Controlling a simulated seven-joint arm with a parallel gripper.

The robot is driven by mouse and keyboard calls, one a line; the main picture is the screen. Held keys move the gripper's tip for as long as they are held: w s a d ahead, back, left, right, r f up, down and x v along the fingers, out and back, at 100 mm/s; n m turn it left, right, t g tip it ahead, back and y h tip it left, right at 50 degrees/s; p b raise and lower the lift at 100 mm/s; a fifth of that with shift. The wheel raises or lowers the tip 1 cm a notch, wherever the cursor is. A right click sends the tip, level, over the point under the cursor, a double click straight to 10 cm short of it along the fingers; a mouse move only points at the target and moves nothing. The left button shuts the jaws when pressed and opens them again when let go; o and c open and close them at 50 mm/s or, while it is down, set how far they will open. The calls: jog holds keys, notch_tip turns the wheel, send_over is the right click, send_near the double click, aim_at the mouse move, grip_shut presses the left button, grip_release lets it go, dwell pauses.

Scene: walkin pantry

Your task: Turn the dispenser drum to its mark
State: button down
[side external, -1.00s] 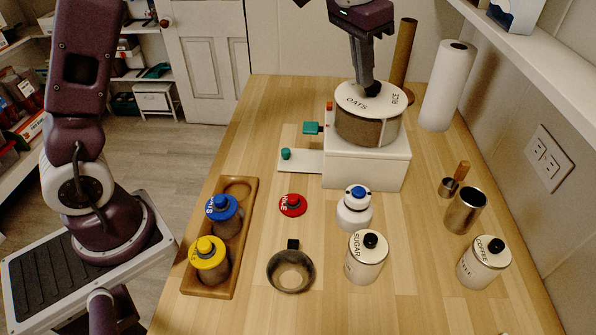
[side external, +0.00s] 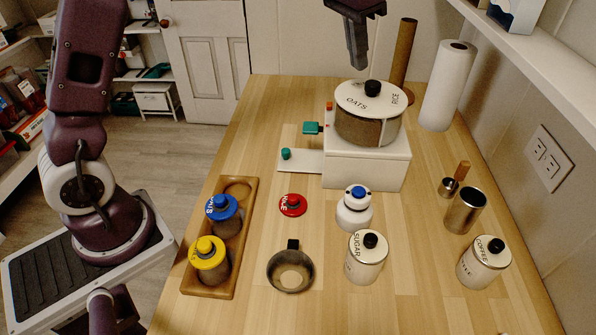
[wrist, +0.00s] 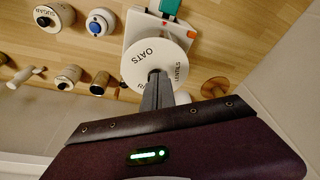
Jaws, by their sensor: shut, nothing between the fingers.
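The dispenser drum (side external: 368,122) is a round container with a white lid lettered OATS and RICE and a black knob (side external: 373,88) on top. It sits on a white base (side external: 366,163). OATS faces the front left and RICE the right in the side view. A small orange marker (side external: 329,106) stands at the drum's left, above a green tab (side external: 311,128). My gripper (side external: 358,66) is shut and empty, just above and left of the knob, apart from it. In the wrist view the fingers (wrist: 157,84) overlap the lid (wrist: 148,60) and hide part of the knob.
A wooden tray (side external: 220,285) with blue- and yellow-lidded jars stands at left. A paper roll (side external: 447,88) stands behind right.

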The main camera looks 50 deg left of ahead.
aim_at(360, 94)
jog(key=shift+f, duration=2)
jog(key=shift+w+d, duration=0.1)
